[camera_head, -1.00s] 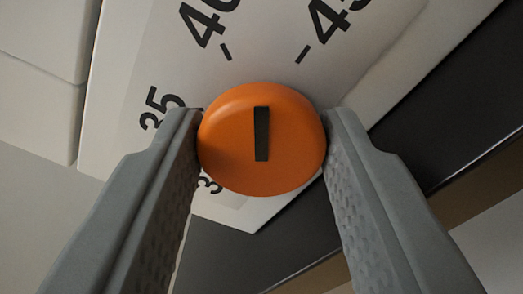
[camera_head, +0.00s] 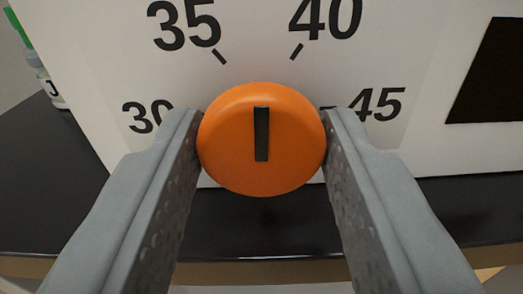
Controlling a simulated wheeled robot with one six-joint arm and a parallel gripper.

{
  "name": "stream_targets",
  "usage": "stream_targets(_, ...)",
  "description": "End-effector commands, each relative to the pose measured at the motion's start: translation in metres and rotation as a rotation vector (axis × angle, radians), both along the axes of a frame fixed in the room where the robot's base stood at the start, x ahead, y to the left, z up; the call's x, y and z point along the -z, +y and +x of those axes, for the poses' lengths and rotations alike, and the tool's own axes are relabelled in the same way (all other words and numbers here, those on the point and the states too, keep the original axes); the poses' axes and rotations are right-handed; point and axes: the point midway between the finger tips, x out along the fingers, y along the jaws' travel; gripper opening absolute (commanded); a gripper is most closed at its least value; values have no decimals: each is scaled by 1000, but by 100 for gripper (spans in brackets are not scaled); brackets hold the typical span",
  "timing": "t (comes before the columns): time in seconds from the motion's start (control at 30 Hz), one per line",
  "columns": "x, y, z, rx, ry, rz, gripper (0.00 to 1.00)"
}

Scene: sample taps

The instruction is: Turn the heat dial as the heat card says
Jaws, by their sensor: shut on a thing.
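The orange heat dial (camera_head: 228,140) sits on a white panel (camera_head: 85,30) in the middle of the view. Its dark mark (camera_head: 261,133) is upright in the picture and points about midway between the ticks for 35 (camera_head: 187,24) and 40 (camera_head: 326,17). The 30 (camera_head: 147,116) is at the dial's left and the 45 (camera_head: 378,104) at its right. My gripper (camera_head: 262,150) is shut on the dial, one finger against each side. The fingers hide parts of the panel beside the dial. I do not see the heat card.
A black counter (camera_head: 45,165) runs below and left of the panel, with a brown front edge (camera_head: 240,272). A small bottle with a green cap (camera_head: 18,27) stands at the far left. A dark rectangle (camera_head: 492,75) is on the panel's right.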

Motion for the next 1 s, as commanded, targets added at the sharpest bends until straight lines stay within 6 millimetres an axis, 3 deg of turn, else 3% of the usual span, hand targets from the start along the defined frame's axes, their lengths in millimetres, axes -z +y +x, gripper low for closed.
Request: stream_targets(1.0,3,0,-1,-3,38,-963,15)
